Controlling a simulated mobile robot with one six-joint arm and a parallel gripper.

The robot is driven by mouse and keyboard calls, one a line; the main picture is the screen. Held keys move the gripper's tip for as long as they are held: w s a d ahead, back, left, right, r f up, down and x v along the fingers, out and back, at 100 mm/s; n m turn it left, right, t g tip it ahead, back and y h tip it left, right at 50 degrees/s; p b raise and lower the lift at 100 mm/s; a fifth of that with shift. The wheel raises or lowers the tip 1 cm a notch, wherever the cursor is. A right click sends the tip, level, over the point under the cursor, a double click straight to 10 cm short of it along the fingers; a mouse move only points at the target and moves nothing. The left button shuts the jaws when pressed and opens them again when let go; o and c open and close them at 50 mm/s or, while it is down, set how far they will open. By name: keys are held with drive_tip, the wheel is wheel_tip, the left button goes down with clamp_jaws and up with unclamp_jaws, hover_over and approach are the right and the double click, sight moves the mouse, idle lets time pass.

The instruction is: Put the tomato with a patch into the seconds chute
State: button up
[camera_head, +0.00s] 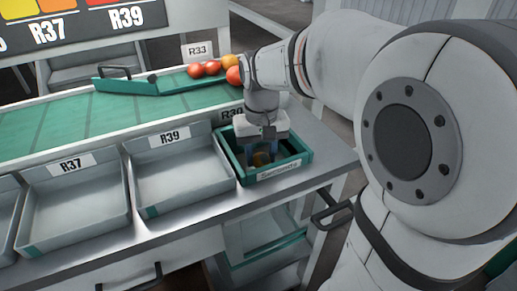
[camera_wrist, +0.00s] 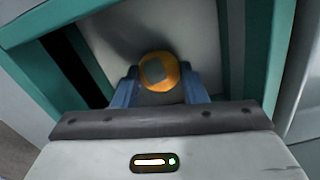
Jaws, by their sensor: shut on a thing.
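My gripper (camera_wrist: 160,92) is shut on an orange-yellow tomato (camera_wrist: 175,68) with a grey-brown patch (camera_wrist: 155,71) on its visible side. In the wrist view the tomato sits between the two blue fingers. In the head view my gripper (camera_head: 262,157) points down inside the green-rimmed seconds chute (camera_head: 306,157), which has a "Seconds" label on its front. The tomato (camera_head: 261,159) is partly hidden there by the fingers. The chute's green walls (camera_wrist: 232,50) and pale inside surface also show in the wrist view. I cannot tell whether the tomato touches that surface.
Grey trays labelled R37 (camera_head: 72,207) and R39 (camera_head: 180,179) stand left of the chute and look empty. A colour board (camera_head: 85,22) hangs at the back left.

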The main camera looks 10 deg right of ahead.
drive_tip(key=shift+f, duration=0.5)
drive_tip(key=o, duration=0.8)
drive_tip(key=c, duration=0.3)
drive_tip(key=shift+r, duration=0.15)
drive_tip(key=shift+r+p, duration=2.95)
drive_tip(key=shift+r, duration=0.45)
